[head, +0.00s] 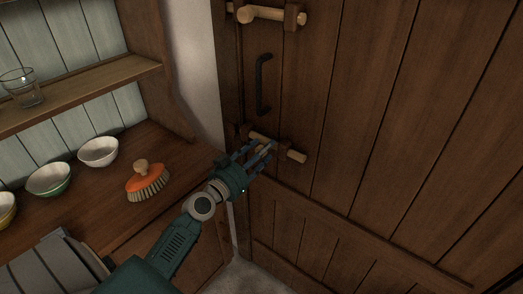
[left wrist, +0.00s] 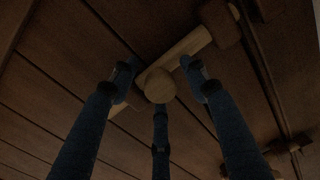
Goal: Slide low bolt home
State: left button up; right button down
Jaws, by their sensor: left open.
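The low bolt (head: 296,155) is a pale wooden rod lying across the brown plank door (head: 345,110), with a darker wooden bracket around it. In the left wrist view the bolt's rod (left wrist: 190,45) runs diagonally, and its round pale knob (left wrist: 160,85) faces the camera. My left gripper (head: 264,151) is open at the low bolt. Its three blue fingers (left wrist: 158,88) stand spread around the knob, and I cannot tell whether any of them touches it. In the head view the fingers hide part of the rod and the knob. My right gripper is not in view.
An upper wooden bolt (head: 270,13) and a black pull handle (head: 262,85) are on the door above. On the left, a wooden counter (head: 120,185) holds an orange brush (head: 147,181) and several bowls. A glass (head: 22,88) stands on the shelf (head: 90,92).

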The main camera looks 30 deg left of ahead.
pick_arm(q)
grip_shut()
jog(key=shift+a+f, duration=0.1)
jog(key=shift+a, duration=0.1)
jog(key=a+b, duration=0.3)
jog(key=a, duration=0.1)
jog(key=shift+w+a+r+b, duration=0.15)
jog(key=shift+a+r+b, duration=0.05)
jog(key=shift+b, duration=0.2)
